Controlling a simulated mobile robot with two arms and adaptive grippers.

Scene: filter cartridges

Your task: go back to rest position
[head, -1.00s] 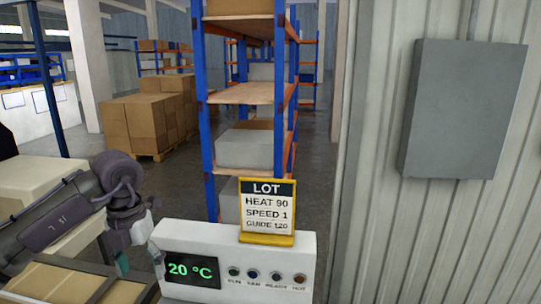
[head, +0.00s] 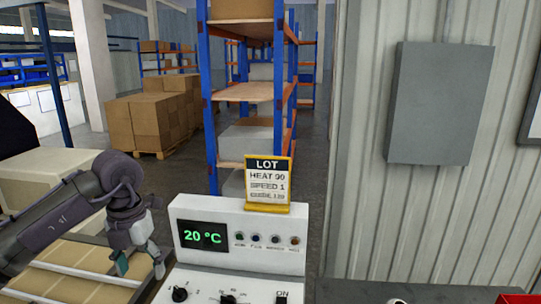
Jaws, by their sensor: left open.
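My left arm comes in from the left. My left gripper (head: 138,266) is open and empty, pointing down just left of the control box (head: 240,215). Its fingertips are over a tan surface with pale rails (head: 60,285). The white control box shows a green "20 °C" display, a row of small buttons and, on its lower face, knobs and a switch marked ON. My right gripper is not in view.
A lot card (head: 267,184) reading HEAT 90, SPEED 1 stands on the box. A cream box-shaped housing (head: 45,172) is behind my left arm. Beyond are shelving (head: 245,92), stacked cartons (head: 140,122) and a ribbed wall with a grey cabinet (head: 440,100).

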